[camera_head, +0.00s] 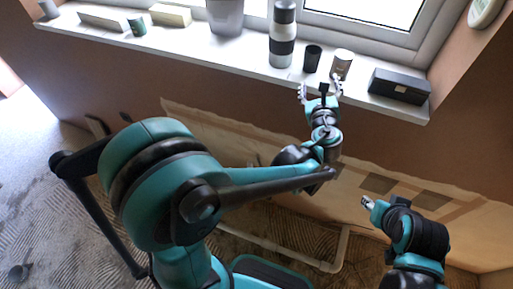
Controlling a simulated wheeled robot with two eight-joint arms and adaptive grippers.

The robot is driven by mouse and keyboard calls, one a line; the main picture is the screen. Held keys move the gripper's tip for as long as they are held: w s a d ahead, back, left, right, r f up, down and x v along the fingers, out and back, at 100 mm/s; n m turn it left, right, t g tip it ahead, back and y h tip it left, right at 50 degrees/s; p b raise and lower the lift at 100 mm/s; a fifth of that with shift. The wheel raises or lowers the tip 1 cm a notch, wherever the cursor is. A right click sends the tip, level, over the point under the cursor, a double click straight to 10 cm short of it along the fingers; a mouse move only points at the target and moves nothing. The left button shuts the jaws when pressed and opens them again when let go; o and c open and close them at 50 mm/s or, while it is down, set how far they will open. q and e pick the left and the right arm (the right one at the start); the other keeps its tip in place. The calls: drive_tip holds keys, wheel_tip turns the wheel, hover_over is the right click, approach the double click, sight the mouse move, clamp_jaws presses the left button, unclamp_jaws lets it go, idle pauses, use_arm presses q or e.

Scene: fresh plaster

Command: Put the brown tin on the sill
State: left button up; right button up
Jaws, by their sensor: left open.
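A small tin with a pale side and a brownish top (342,64), which looks like the brown tin, stands upright on the white window sill (230,54), between a dark cup and a black box. My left gripper (320,88) is open and empty, its fingers spread at the sill's front edge, just below and in front of the tin and the dark cup. It looks apart from the tin. My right gripper (366,202) is low at the right, away from the sill; its fingers are too small to judge.
On the sill stand a dark cup (312,58), a banded flask (283,36), a grey pot (225,16), a black box (398,86), a green tin (137,25) and pale boxes (170,15). A pale pipe frame (340,250) stands below. The sill's front strip is bare.

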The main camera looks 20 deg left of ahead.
use_arm(q)
drive_tip(key=s+a+f+n+g, duration=0.3)
drive_tip(key=s+a+n+g, duration=0.2)
drive_tip(key=s+a+n, duration=0.8)
drive_tip(key=s+f+n+g+h, duration=0.1)
drive_tip(key=s+f+n+h, duration=0.1)
drive_tip(key=s+n, duration=0.5)
drive_tip(key=s+f+n+g+h, duration=0.2)
drive_tip(key=s+f+n, duration=0.2)
drive_tip(key=s+n, duration=0.3)
drive_tip(key=shift+d+f+n+g, duration=0.15)
drive_tip(key=shift+d+n+g, duration=0.25)
drive_tip(key=shift+n, duration=0.4)
drive_tip(key=shift+s, duration=0.1)
wheel_tip(320, 180, down, 3)
drive_tip(key=b, duration=0.3)
drive_tip(key=shift+f, duration=0.15)
